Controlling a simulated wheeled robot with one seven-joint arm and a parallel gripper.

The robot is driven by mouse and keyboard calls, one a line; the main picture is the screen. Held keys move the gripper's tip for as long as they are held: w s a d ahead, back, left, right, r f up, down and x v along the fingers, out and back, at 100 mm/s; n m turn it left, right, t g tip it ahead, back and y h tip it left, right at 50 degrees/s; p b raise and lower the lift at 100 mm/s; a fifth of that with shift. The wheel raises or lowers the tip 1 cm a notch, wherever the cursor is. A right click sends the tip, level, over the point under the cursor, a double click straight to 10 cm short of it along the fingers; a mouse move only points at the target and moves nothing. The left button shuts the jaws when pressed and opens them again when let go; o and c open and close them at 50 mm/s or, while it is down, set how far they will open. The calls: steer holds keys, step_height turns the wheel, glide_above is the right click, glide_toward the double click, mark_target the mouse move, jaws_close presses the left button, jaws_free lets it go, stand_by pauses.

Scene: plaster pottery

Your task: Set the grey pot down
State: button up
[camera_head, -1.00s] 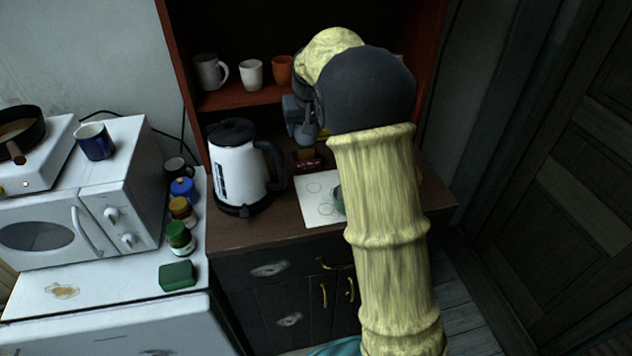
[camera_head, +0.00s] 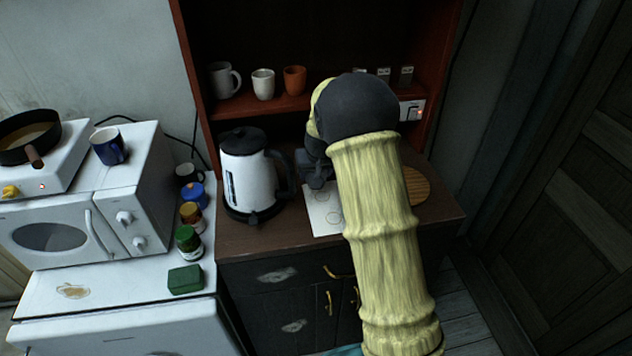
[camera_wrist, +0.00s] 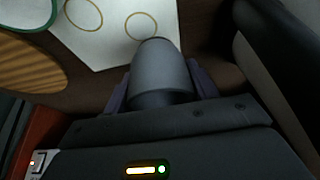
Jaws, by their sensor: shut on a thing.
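The grey pot (camera_wrist: 160,72) is in the wrist view, between the two fingers of my gripper (camera_wrist: 160,88), which is shut on it. Its far end overlaps the edge of a white sheet with ring marks (camera_wrist: 105,25); I cannot tell whether it touches the surface. In the head view my gripper (camera_head: 318,172) is low over the brown cabinet top (camera_head: 262,238), just right of the kettle and at the back of the white sheet (camera_head: 322,220). The pot cannot be made out there.
The white kettle (camera_head: 246,178) stands close left of my gripper. A round wooden board (camera_head: 417,187) lies to the right. A green-rimmed thing (camera_wrist: 25,15) shows in the wrist view. Cups, including an orange one (camera_head: 294,80), stand on the shelf behind.

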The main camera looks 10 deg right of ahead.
steer(key=shift+f, duration=1.95)
steer(key=shift+f, duration=0.1)
steer(key=shift+f, duration=0.1)
steer(key=o, duration=1)
steer(key=shift+o, duration=0.2)
steer(key=shift+r+p, duration=0.3)
steer(key=shift+p, duration=0.05)
steer(key=b+v, duration=0.2)
steer(key=v, duration=1)
steer(key=shift+s+f, duration=0.1)
